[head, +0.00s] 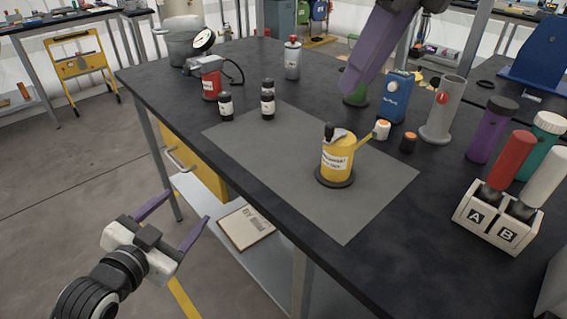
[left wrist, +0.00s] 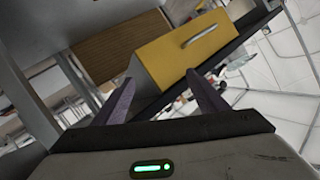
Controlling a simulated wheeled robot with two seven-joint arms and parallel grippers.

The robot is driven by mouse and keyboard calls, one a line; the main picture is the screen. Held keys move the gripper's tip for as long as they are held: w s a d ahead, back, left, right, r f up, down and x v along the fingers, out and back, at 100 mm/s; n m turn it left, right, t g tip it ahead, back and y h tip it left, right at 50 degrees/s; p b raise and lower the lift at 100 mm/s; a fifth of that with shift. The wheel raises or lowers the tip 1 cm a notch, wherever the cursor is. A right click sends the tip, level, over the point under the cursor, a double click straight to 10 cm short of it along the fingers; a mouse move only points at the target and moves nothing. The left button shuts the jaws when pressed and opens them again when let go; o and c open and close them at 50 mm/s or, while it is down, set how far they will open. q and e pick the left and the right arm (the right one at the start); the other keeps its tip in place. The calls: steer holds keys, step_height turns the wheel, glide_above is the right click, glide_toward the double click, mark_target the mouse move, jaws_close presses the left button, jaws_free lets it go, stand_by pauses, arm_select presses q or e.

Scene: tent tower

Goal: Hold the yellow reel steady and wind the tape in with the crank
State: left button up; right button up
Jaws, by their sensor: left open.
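The yellow reel (head: 337,163) stands upright on a dark round base on the grey mat, with a white label on its side. A crank with a black knob (head: 329,131) is on its top, and a yellow arm-like piece (head: 364,142) sticks out to the right. My left gripper (head: 187,206) is open and empty, off the table's front edge, lower left of the reel and apart from it. The left wrist view shows its two purple fingers (left wrist: 160,80) spread before a yellow drawer. My right gripper (head: 378,55) shows only as purple finger surface at the top, above and behind the reel.
The grey mat (head: 260,150) around the reel is mostly clear. Dark-capped bottles (head: 226,107) stand at its left rear. A blue box (head: 396,97), a grey post (head: 441,112) and a white A/B holder (head: 489,225) stand to the right. The yellow drawer (head: 193,168) is under the tabletop.

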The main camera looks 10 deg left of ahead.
arm_select(q)
step_height(320, 180, up, 5)
steer(key=w+a+t, duration=0.1)
steer(key=a, duration=0.1)
steer(key=w+d+r+m+h, duration=0.1)
steer(key=d+r+h, duration=0.1)
steer(key=d, duration=0.3)
steer(key=w+d+r+h, duration=0.1)
steer(key=d+r+h, duration=0.1)
steer(key=d, duration=0.3)
steer(key=w+d+r+m+h, duration=0.1)
steer(key=d+r+h, duration=0.2)
steer(key=d, duration=0.2)
steer(key=shift+r+m+h, duration=0.1)
steer(key=shift+m+h, duration=0.2)
steer(key=shift+h, duration=0.1)
steer(key=d+h, duration=0.1)
steer(key=d, duration=0.1)
steer(key=s+d+r+g+h, duration=0.1)
steer(key=d, duration=0.2)
steer(key=d+g+h, duration=0.1)
steer(key=d+h, duration=0.1)
steer(key=shift+s+d+r+m, duration=0.2)
steer(key=shift+d+r+m, duration=0.1)
steer(key=shift+d+r, duration=0.1)
steer(key=shift+w+d+g+h, duration=0.1)
steer(key=shift+d+g+h, duration=0.1)
steer(key=shift+g+h, duration=0.1)
glide_above(327, 176)
steer(key=shift+w, duration=0.45)
